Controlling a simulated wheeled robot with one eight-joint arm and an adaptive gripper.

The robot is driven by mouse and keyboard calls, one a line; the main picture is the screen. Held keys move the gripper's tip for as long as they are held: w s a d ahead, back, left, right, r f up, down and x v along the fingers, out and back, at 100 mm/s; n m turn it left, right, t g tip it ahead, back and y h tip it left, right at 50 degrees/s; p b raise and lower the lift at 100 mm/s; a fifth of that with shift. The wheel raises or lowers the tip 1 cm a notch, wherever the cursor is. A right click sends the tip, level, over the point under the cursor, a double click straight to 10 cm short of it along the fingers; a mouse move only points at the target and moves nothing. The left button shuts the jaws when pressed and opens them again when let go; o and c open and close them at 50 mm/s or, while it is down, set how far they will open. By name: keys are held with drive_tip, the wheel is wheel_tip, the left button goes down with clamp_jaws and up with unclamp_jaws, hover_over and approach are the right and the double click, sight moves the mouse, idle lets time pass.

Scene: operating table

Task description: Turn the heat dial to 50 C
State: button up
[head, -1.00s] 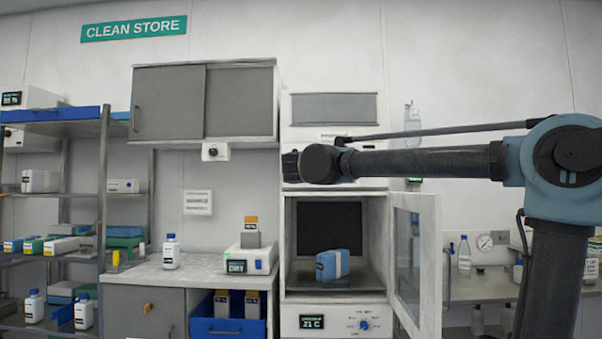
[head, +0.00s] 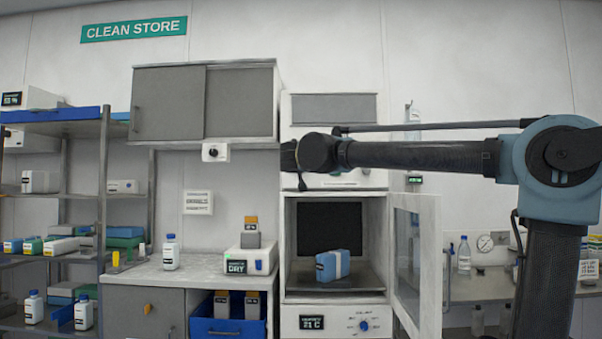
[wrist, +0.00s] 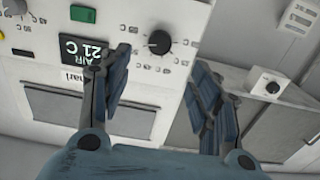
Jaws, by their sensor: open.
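A black round dial (wrist: 159,42) with a pale pointer mark and small printed scale marks sits on a white panel in the wrist view. Beside it a dark display (wrist: 84,50) reads 21 C, turned in the picture. I cannot read the pointer's setting. The lower cabinet panel in the head view has a blue dial (head: 364,325) and a second display (head: 312,322) reading 21 C. My gripper (wrist: 163,62) is open and empty, its blue-grey fingers spread apart with the black dial between and beyond their tips. In the head view its end is mostly hidden by my arm.
The cabinet's glass door (head: 417,262) stands open, with a blue and white pack (head: 333,265) inside. A white box with a knob (head: 214,152) hangs under the grey wall cupboard (head: 205,102), left of my gripper. A counter with a bottle (head: 170,252) stands at lower left.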

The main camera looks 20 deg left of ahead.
drive_tip(key=x, duration=1.2)
drive_tip(key=shift+w, duration=0.45)
drive_tip(key=c, duration=1)
